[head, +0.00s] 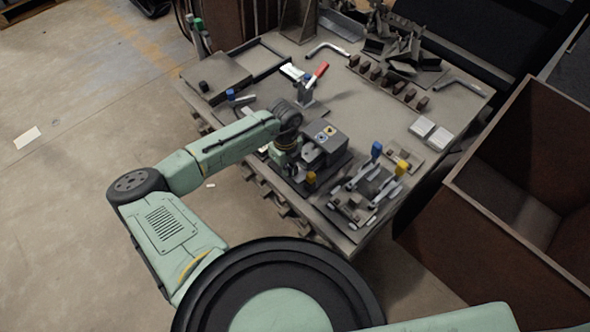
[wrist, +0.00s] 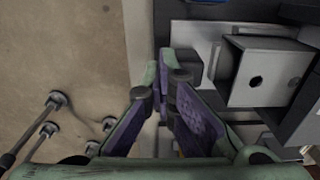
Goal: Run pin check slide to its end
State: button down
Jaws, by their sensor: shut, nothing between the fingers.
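In the wrist view my gripper (wrist: 165,75) is shut and empty, with the two purple-lined fingers together at the tips. Just right of the tips is a small dark block (wrist: 187,65), and beyond it a grey metal block with two holes (wrist: 266,74). I cannot tell which part is the pin check slide, or whether the fingertips touch the dark block. My arm hides part of the fixture in the head view.
Toggle clamps with blue (head: 376,150) and yellow (head: 402,167) handles stand right of the fixture. A red-handled clamp (head: 316,77) stands behind it. The workbench (head: 445,105) also bears bent bars and small blocks. A rusty bin (head: 500,185) stands at right. Floor lies open at left.

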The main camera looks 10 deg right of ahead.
aim_at(303, 157)
jog(key=shift+w+d+b, duration=0.2)
jog(key=shift+w+d, duration=0.45)
jog(key=shift+d, duration=0.3)
jog(key=shift+w+d+b, duration=0.15)
jog(key=shift+w+d, duration=0.55)
jog(key=shift+d, duration=0.2)
jog(key=shift+w+d+b, duration=0.2)
jog(key=shift+w+d, duration=0.45)
jog(key=shift+d, duration=0.3)
jog(key=shift+a+r, duration=0.1)
jog(key=shift+s+a+p, duration=0.4)
jog(key=shift+a+p, duration=0.05)
notch_tip(303, 157, up, 8)
jog(key=p, duration=0.6)
dwell(0.5)
